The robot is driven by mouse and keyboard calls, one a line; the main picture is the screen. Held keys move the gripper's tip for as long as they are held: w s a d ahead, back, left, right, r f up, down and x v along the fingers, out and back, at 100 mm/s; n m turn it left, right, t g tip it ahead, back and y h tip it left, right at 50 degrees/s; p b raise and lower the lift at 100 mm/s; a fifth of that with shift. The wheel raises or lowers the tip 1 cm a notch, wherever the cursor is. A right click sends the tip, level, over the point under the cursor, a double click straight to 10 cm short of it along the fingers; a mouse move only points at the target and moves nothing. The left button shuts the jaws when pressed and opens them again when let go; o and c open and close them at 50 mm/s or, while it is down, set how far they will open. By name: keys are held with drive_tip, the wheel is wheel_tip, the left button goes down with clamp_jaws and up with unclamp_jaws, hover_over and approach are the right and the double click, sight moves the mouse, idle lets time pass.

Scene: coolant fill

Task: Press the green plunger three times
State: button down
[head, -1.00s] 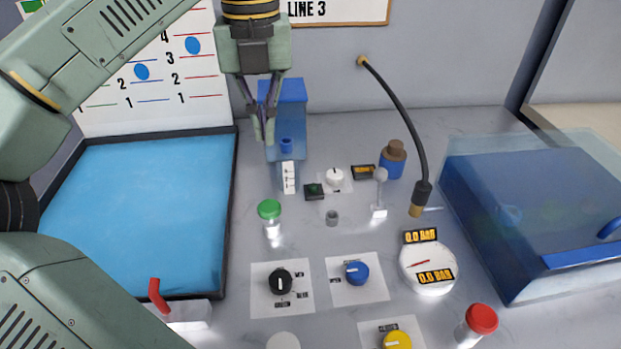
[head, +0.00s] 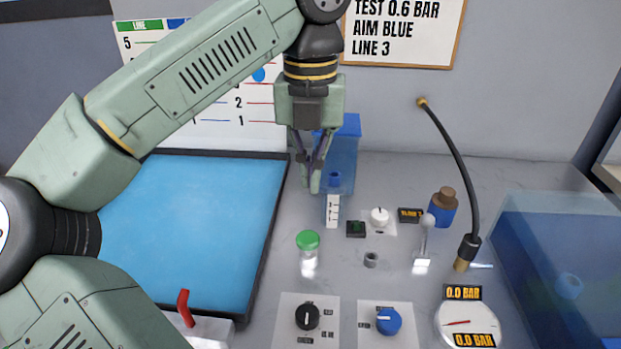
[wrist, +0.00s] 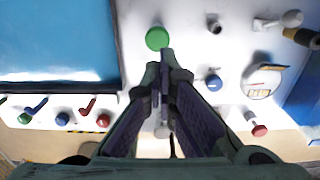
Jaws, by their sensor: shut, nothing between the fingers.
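The green plunger (head: 308,240) is a green round cap on a clear upright cylinder, standing on the grey bench right of the blue tray. My gripper (head: 314,190) points down with its fingers together and empty. In the head view its tips show above the green cap in the picture, with a clear gap between them. In the wrist view the green cap (wrist: 157,38) shows just beyond the fingertips (wrist: 167,55). I cannot tell the exact height of the tips over the cap.
Left is a blue tray (head: 268,235) with a dark rim. Behind my gripper stands a blue tank (head: 345,150). Nearby are a black knob (head: 307,316), a blue knob (head: 388,320), a white lever (head: 425,238), a hanging hose (head: 455,160) and a gauge (head: 468,325) reading 0.0 BAR.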

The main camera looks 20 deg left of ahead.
sight(311, 236)
wheel_tip(311, 236, down, 11)
drive_tip(key=b, duration=0.6)
drive_tip(key=shift+r+b, duration=0.15)
drive_tip(key=shift+b, duration=0.15)
